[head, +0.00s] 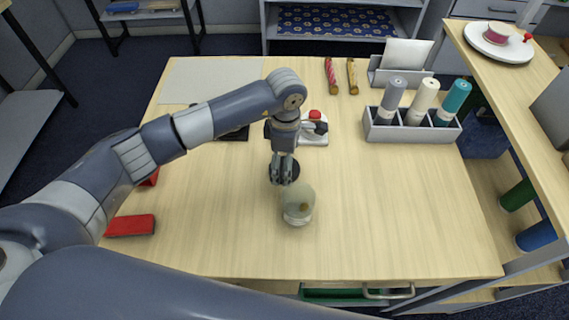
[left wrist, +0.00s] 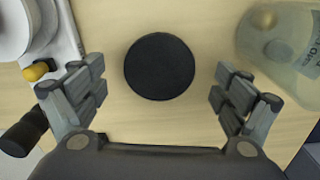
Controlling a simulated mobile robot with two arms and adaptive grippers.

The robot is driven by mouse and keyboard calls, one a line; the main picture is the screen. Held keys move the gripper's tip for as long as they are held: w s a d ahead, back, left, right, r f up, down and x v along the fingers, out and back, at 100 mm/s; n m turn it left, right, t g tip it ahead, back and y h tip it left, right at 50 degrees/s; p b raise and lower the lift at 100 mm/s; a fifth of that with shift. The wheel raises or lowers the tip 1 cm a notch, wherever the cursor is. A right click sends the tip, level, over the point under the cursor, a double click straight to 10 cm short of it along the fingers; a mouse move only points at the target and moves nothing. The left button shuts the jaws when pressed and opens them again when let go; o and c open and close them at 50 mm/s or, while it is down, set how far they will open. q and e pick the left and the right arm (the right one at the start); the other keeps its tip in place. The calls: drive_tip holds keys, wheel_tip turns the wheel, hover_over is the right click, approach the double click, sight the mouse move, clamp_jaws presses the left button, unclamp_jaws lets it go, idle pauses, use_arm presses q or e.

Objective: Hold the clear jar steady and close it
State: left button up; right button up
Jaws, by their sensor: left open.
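The clear jar (head: 299,208) stands on the table in the head view, with something small and brown inside. It shows in part at the upper right of the left wrist view (left wrist: 283,48). A flat black round lid (left wrist: 159,67) lies on the table between the fingers of my left gripper (head: 283,170) in the left wrist view. In the head view the lid (head: 274,173) is partly hidden by those fingers, just behind the jar. My left gripper is open, points down above the lid and holds nothing. My right gripper is not in view.
A white device with a red knob (head: 315,115) stands just behind my left gripper. A red block (head: 130,225) lies at the left. The table right of the jar is clear.

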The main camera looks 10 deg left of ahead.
use_arm(q)
drive_tip(key=shift+a+f, duration=0.1)
drive_tip(key=shift+f, duration=0.75)
drive_tip(key=c, duration=0.8)
drive_tip(key=shift+c, duration=0.2)
drive_tip(key=shift+r, duration=0.1)
wheel_tip(320, 180, up, 10)
drive_tip(key=b, duration=0.2)
drive_tip(key=shift+b, duration=0.4)
